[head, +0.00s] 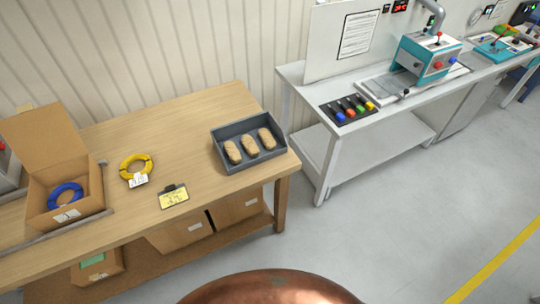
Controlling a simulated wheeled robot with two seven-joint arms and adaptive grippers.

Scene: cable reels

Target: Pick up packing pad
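Three tan, rounded, rough-looking pads lie side by side in a dark grey open tray (229,166) at the right end of the wooden table. They are the left pad (233,151), the middle pad (249,146) and the right pad (266,139); they look like the packing pads. Neither of my grippers is in the head view.
On the wooden table (190,120) are an open cardboard box (65,215) with a blue cable coil (66,195), a yellow coil (136,168) and a yellow tag (174,197). Boxes sit on its lower shelf. A grey workbench (300,72) stands right; the floor between is clear.

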